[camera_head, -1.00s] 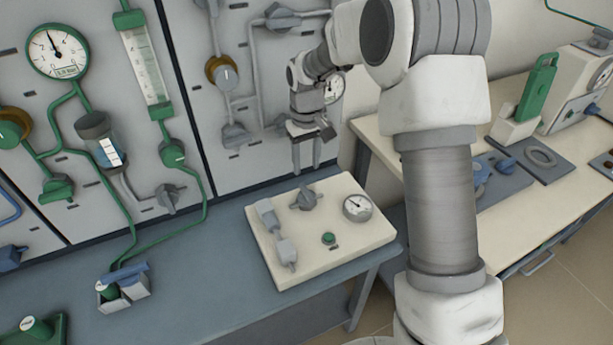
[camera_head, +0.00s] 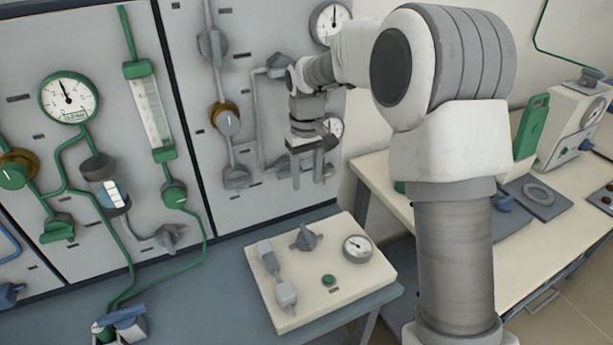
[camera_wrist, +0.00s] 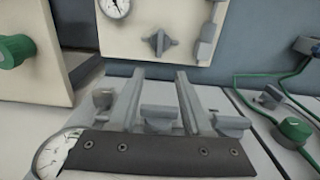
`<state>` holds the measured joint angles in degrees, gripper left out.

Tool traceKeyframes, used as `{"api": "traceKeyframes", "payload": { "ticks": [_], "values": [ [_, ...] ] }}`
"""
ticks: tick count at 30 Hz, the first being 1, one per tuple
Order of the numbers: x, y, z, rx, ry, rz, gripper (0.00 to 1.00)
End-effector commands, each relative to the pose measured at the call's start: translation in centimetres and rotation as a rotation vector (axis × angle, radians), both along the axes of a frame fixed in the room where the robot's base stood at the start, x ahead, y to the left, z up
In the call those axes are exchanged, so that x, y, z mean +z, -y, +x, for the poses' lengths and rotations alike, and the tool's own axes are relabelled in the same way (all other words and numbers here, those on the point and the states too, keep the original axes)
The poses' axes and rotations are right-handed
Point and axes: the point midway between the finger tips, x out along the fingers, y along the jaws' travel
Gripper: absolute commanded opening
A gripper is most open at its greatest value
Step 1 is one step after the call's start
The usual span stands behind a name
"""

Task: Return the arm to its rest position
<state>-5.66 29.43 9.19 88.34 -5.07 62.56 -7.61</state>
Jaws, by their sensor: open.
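My gripper (camera_head: 308,168) hangs at the end of my arm, in front of the grey wall panel and above the back of the cream control box (camera_head: 372,277). Its two fingers point down, apart, with nothing between them. In the wrist view my gripper (camera_wrist: 158,88) also shows two parallel, spread fingers with a gap between them. The cream control box (camera_wrist: 115,42) lies beyond the fingertips there. My arm is raised and bent at the elbow, and it covers part of the right-hand bench in the head view.
The grey panel (camera_head: 285,210) carries valves, pipes and gauges close behind my gripper. A green-piped gauge (camera_head: 68,97) is at left. The blue-grey bench (camera_head: 215,290) has free room left of the box. A cream bench (camera_head: 392,190) with instruments stands at right.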

Motion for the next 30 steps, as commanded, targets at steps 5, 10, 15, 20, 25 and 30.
{"api": "traceKeyframes", "payload": {
  "ticks": [5,10,15,20,25,30],
  "values": [
    [0.0,0.0,0.0,0.0,0.0,0.0,0.49],
    [2.0,0.7,-1.0,-0.016,0.024,-0.003,0.49],
    [6.7,2.6,-4.0,-0.062,0.09,-0.005,0.49],
    [10.7,4.5,-7.8,-0.115,0.157,-0.004,0.49],
    [13.9,6.4,-12.1,-0.175,0.227,0.005,0.49],
    [16.1,8.1,-16.7,-0.237,0.296,0.02,0.49]
  ]
}}
